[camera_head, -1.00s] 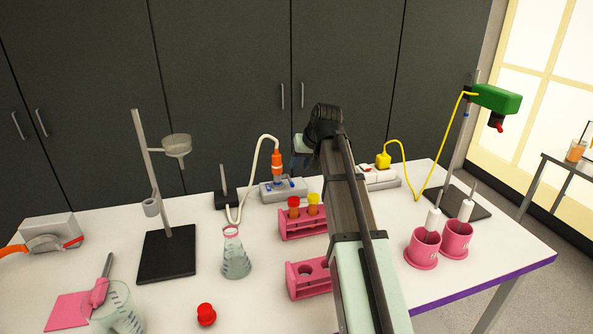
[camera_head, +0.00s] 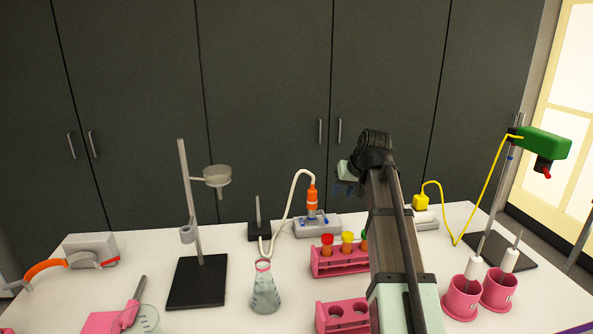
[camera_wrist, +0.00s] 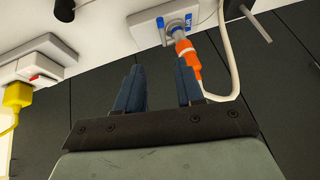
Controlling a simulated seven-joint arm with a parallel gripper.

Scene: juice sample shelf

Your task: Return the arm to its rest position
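My gripper (camera_wrist: 159,66) is open in the wrist view, its two dark blue fingers apart with nothing between them. In the head view my arm reaches up over the table from the bottom right of centre, and my gripper (camera_head: 346,184) shows only partly at the arm's far end, left of the wrist joint. It is in the air in front of the dark cabinets, touching nothing that I can see.
A pink rack (camera_head: 325,265) with capped tubes and a flask (camera_head: 265,290) stand left of my arm. A ring stand (camera_head: 197,292) is farther left. Pink cups (camera_head: 461,301) stand to the right. An orange plug (camera_wrist: 186,58) and its cable are near my fingers in the wrist view.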

